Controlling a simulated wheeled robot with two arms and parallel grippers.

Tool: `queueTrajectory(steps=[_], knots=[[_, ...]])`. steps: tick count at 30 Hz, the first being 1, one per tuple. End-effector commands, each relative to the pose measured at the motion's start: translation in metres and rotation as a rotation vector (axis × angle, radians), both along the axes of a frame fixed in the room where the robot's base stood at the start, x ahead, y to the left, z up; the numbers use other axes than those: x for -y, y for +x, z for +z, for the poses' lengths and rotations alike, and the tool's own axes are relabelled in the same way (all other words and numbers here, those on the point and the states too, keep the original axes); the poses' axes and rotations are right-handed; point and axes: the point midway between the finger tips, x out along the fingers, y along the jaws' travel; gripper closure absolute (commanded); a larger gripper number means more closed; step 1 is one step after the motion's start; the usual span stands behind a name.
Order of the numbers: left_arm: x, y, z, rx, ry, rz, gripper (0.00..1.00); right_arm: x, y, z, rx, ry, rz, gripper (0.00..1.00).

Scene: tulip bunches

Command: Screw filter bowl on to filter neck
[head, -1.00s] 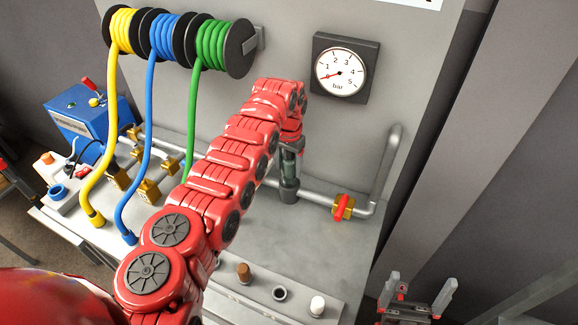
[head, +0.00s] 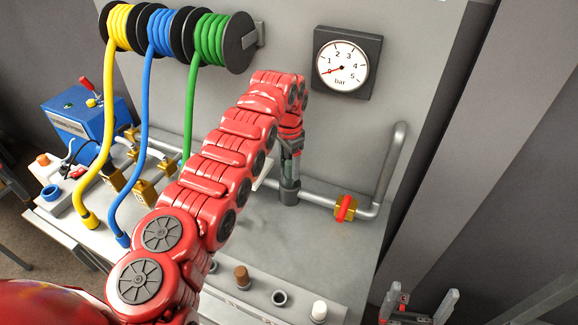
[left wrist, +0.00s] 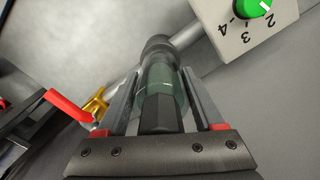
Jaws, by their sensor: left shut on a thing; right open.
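The filter bowl (left wrist: 175,82) is a clear greenish cup around a dark core in the left wrist view. My left gripper (left wrist: 160,78) is shut on it, with one finger on each side. The dark grey filter neck (left wrist: 157,46) lies just beyond the bowl, in line with it, on the pipe. The two look close together; I cannot tell whether the threads are engaged. In the head view my left gripper (head: 291,165) points down above the neck (head: 289,193), and the bowl is mostly hidden there. My right gripper (head: 419,305) is open and empty at the lower right.
A grey pipe (head: 320,197) with a red-handled brass valve (head: 345,208) runs beside the neck. A box with a green dial (left wrist: 252,10) is close by. A pressure gauge (head: 342,63) hangs behind. Yellow, blue and green hoses (head: 193,115) hang at left. A strip with several fittings (head: 242,277) lies in front.

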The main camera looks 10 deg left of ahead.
Motion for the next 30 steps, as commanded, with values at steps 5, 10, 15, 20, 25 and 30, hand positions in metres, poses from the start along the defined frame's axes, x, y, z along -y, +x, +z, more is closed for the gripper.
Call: queueTrajectory(steps=[5,10,15,20,25,30], knots=[[0.0,0.001,-0.001,0.001,0.0,-0.039,0.91,0.0,0.0,-0.004,0.0,0.0,0.0,0.0],[0.0,0.001,-0.002,0.002,0.001,-0.232,0.91,0.0,0.0,-0.015,0.0,0.0,0.0,0.0],[-0.001,0.002,0.0,0.001,0.001,-0.426,0.91,0.0,0.0,-0.016,0.0,0.0,0.0,0.0],[-0.001,0.002,0.0,0.0,0.0,-0.452,0.91,0.0,0.0,-0.016,0.0,0.0,0.0,0.0],[-0.001,0.002,0.0,0.0,0.0,-0.46,0.91,0.0,0.0,-0.016,0.0,0.0,0.0,0.0],[-0.001,0.002,0.0,0.0,0.0,-0.665,0.91,0.0,0.0,-0.016,0.0,0.0,0.0,0.0]])
